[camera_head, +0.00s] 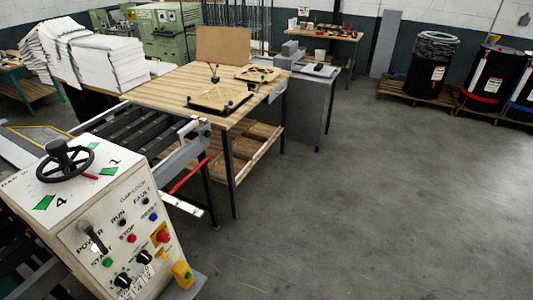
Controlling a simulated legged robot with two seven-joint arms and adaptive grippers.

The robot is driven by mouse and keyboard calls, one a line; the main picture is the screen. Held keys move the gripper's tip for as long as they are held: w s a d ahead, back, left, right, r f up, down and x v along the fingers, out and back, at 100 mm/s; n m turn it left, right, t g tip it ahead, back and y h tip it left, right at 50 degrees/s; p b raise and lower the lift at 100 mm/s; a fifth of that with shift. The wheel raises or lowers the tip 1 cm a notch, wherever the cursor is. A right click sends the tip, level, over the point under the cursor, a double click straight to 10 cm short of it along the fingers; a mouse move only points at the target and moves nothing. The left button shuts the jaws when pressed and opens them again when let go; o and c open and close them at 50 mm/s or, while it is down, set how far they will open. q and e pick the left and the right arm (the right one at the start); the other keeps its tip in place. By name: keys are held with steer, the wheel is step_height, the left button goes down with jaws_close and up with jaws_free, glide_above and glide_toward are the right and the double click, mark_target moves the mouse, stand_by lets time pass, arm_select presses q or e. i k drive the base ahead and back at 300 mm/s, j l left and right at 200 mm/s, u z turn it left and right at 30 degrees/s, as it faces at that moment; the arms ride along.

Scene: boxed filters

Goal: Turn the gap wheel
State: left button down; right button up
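The gap wheel is a black handwheel (65,160) with spokes and an upright knob. It sits on the white sloped top of a control box (100,215) at the lower left. A red pointer lies by its right rim, and green marks with numbers, including a 4, surround it. The front panel below carries a lever, several push buttons, black rotary knobs and a red button on yellow. Neither my left nor my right gripper shows in the head view, and nothing is touching the wheel.
A roller conveyor (125,131) adjoins the box. A wooden workbench (168,91) with trays stands behind it. White stacks (105,62) are at the back left. Drums (432,65) stand on pallets at the back right. The grey floor (360,200) on the right is clear.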

mark_target(58, 148)
steer(key=u, duration=1.65)
